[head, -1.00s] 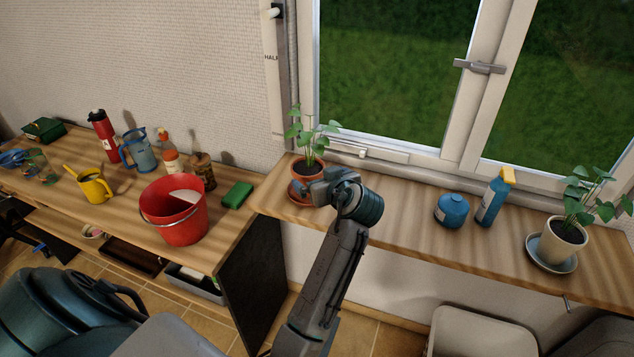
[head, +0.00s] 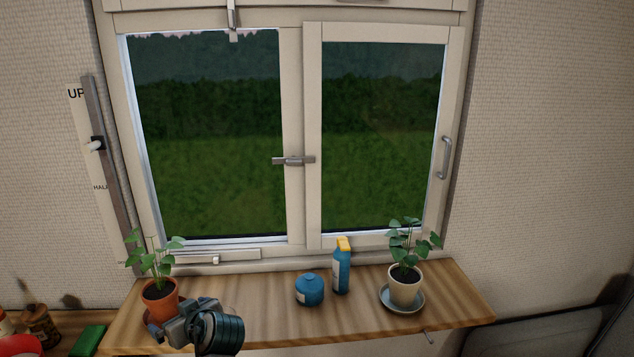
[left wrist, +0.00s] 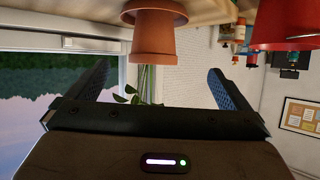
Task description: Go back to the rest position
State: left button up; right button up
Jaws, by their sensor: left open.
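My left gripper (head: 176,332) is at the left end of the wooden sill shelf, in front of the terracotta pot (head: 160,297) and partly hiding its saucer. In the left wrist view the two fingers of the left gripper (left wrist: 160,85) are wide apart. Nothing is held between them. The terracotta pot (left wrist: 153,35) shows upside down beyond the fingers, with its leaves hanging below it in the picture. Whether the fingers touch the pot or saucer cannot be told from the head view. My right gripper is not in view.
On the sill shelf (head: 260,322) stand a blue round jar (head: 309,290), a blue bottle (head: 341,270) with a yellow top, and a cream plant pot (head: 405,288) on a saucer. A green block (head: 88,341) lies on the left bench. The window is behind.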

pick_arm(q)
jog(key=s+d+f+m+g+h, duration=0.1)
jog(key=s+f+m+h, duration=0.4)
jog(key=s+f, duration=0.85)
jog(key=s+d+f+m+g+h, duration=0.1)
jog(key=s+d+m+g+h, duration=0.15)
jog(key=s, duration=0.75)
jog(key=s+d+f+m+g+h, duration=0.15)
jog(key=s+d+m, duration=0.25)
jog(key=s, duration=0.5)
jog(key=s+f+x, duration=0.1)
jog(key=s+x, duration=0.2)
jog(key=x, duration=1.1)
jog(key=s+d+f+x, duration=0.1)
jog(key=s+x, duration=0.2)
jog(key=x, duration=1)
jog(key=s+a+f+g, duration=0.1)
jog(key=s+f, duration=1.7)
jog(key=f, duration=0.2)
jog(key=shift+a+f+n+h, duration=0.25)
jog(key=shift+n+h, duration=0.1)
jog(key=shift+h, duration=0.05)
jog(key=shift+s, duration=0.1)
